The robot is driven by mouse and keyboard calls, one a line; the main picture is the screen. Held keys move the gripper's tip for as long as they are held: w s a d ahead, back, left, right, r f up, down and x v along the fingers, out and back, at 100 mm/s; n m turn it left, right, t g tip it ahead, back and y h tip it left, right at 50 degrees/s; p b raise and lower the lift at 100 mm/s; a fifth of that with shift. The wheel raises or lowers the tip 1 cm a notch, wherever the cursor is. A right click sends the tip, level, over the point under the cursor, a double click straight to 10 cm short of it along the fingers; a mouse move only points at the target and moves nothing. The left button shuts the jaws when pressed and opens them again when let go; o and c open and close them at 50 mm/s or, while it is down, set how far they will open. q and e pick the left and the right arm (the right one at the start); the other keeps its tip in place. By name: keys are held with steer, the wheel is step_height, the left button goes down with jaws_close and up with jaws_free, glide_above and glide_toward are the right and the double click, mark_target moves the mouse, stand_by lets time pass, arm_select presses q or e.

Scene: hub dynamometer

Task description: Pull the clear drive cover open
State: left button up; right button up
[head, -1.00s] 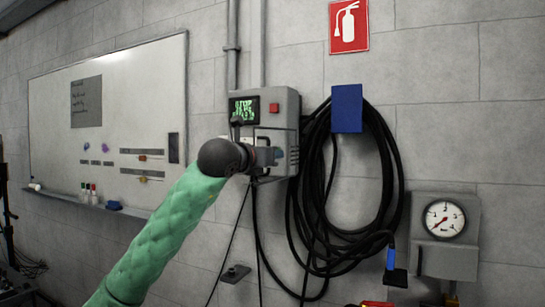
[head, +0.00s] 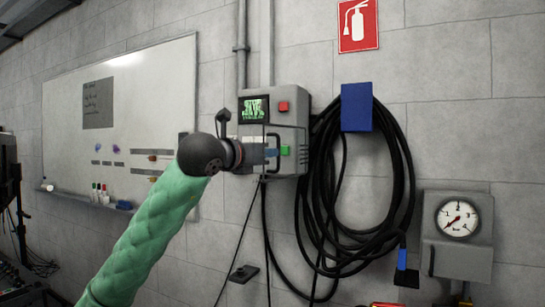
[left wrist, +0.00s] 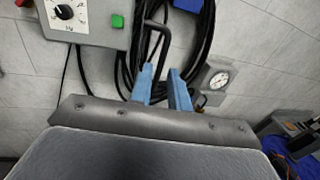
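The grey control box (head: 287,110) is on the wall, with a green-lit screen and a red button. Its lower front shows a green button (head: 285,150), also in the left wrist view (left wrist: 117,21). I cannot make out the clear cover's panel. A thin black bent bar (head: 270,134), perhaps its handle, shows at the box front. My left gripper (head: 270,153) is in front of the box's lower part. In the left wrist view its blue fingers (left wrist: 163,76) are apart, with a similar black bar (left wrist: 163,48) seen between them; contact is unclear. My right gripper is out of view.
A coil of black hose (head: 335,220) hangs right of the box under a blue holder (head: 356,108). A pressure gauge (head: 458,218) is farther right. A whiteboard (head: 140,90) is on the left wall. A small dark bracket (head: 243,274) is below the box.

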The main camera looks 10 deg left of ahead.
arm_select(q)
steer(key=shift+s+a, duration=0.1)
steer(key=shift+s, duration=0.05)
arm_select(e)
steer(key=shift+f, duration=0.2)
arm_select(q)
steer(key=shift+c, duration=0.2)
